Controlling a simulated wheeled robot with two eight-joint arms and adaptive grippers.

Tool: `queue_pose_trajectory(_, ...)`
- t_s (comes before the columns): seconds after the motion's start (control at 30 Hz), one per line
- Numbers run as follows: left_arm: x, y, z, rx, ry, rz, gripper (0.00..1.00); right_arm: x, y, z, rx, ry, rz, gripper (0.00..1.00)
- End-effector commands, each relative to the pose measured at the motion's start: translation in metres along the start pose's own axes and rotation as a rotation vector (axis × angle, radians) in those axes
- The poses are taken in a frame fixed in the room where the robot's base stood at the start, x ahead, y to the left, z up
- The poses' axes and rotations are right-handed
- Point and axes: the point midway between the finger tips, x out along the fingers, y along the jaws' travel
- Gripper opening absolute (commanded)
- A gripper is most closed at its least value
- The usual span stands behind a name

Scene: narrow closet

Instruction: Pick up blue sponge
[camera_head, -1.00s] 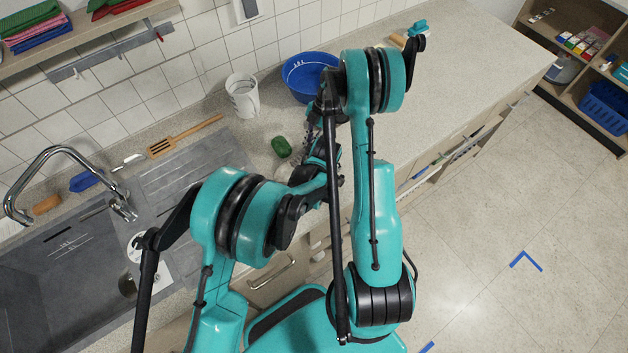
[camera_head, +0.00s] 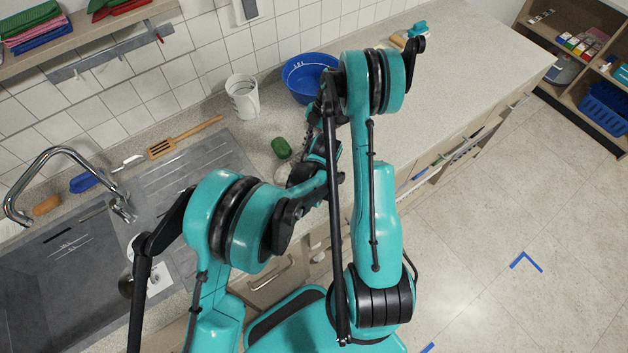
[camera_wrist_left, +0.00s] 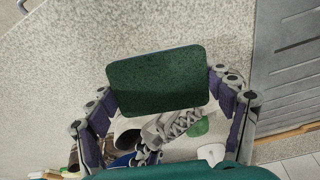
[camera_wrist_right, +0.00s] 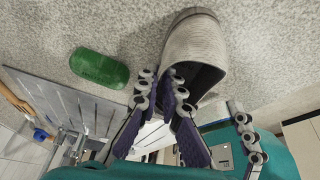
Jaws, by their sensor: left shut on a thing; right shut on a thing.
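In the left wrist view a flat block, apparently the blue sponge (camera_wrist_left: 157,80), shows a dark green face and a thin bluish edge. My left gripper (camera_wrist_left: 163,88) is shut on it, one finger at each side. In the head view my arms hide the sponge and most of both grippers.
A green oval thing (camera_head: 281,148) lies on the counter near my grippers. A blue tub (camera_head: 300,80) and white container (camera_head: 243,97) stand behind. The sink (camera_head: 50,270), wooden spatula (camera_head: 170,144) and blue brush (camera_head: 87,181) are at left. The counter at right is mostly clear.

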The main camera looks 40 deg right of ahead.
Motion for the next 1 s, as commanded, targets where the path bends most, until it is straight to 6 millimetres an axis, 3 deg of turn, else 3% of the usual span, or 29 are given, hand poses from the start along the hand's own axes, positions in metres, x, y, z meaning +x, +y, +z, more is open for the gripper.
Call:
queue_pose_trajectory(0.13,-0.021,-0.002,-0.003,0.001,-0.001,0.0,0.68,0.0,0.0,0.0,0.0,0.0,0.0,0.0)
queue_pose_trajectory(0.7,-0.054,-0.065,0.124,0.002,0.0,0.0,0.68,0.0,0.0,0.0,0.0,0.0,0.0,0.0)
queue_pose_trajectory(1.0,-0.061,-0.078,0.15,0.001,0.0,0.0,0.68,0.0,0.0,0.0,0.0,0.0,0.0,0.0)
